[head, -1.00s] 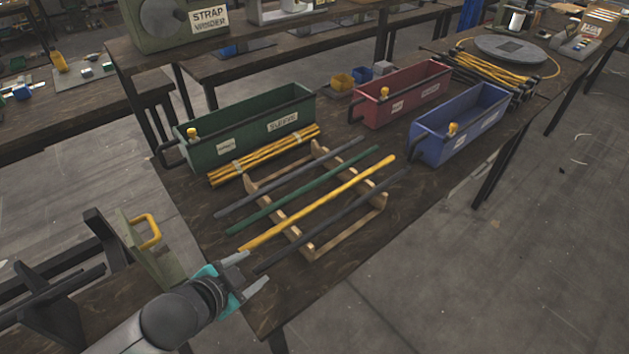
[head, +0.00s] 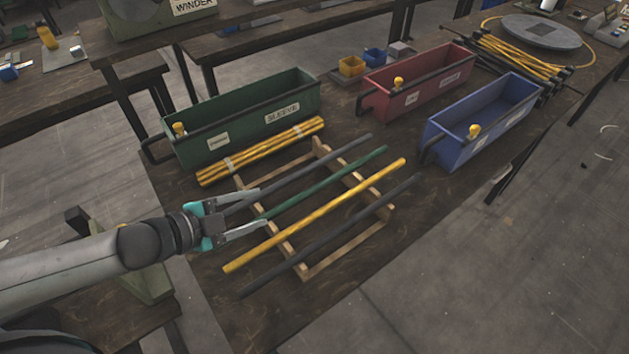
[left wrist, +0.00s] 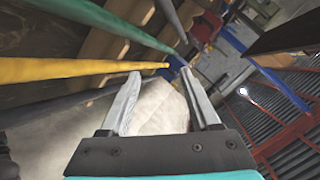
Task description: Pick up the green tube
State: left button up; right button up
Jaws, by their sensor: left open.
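The green tube (head: 325,182) lies slanting across a wooden rack (head: 330,268), between a dark grey tube (head: 310,168) and a yellow tube (head: 318,213). It also shows at the top of the left wrist view (left wrist: 105,22). My left gripper (head: 262,207) is open and empty, at the near left end of the green tube. In the head view one finger overlaps the grey tube's end and the other lies by the green tube's end. In the left wrist view the green tube passes beyond the fingertips, not between them. My right gripper is not in view.
A green bin (head: 240,125), a red bin (head: 415,85) and a blue bin (head: 480,125) stand behind the rack. A tied yellow bundle (head: 262,150) lies before the green bin. Another dark tube (head: 330,235) lies at the rack's front. The tabletop right of the rack is clear.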

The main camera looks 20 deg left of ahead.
pick_arm(q)
jog(key=w+d, duration=0.1)
jog(key=b, duration=0.2)
send_near(307, 194)
jog(key=w, duration=0.1)
jog(key=shift+s+f+b+x, duration=0.1)
jog(key=shift+b+x, duration=0.45)
jog(key=shift+x, duration=1.25)
jog(key=shift+s+f+b+x, duration=0.1)
jog(key=shift+b+x, duration=0.4)
jog(key=shift+x, duration=1.3)
jog(key=shift+w+d+f, duration=0.15)
jog(key=shift+w+d, duration=0.1)
jog(key=shift+d, duration=0.1)
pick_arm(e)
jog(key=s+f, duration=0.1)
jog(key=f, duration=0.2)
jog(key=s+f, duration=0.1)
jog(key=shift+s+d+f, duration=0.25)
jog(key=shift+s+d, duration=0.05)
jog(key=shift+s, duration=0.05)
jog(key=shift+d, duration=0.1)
pick_arm(q)
jog(key=shift+c, duration=0.3)
jog(key=c, duration=0.9)
grip_shut()
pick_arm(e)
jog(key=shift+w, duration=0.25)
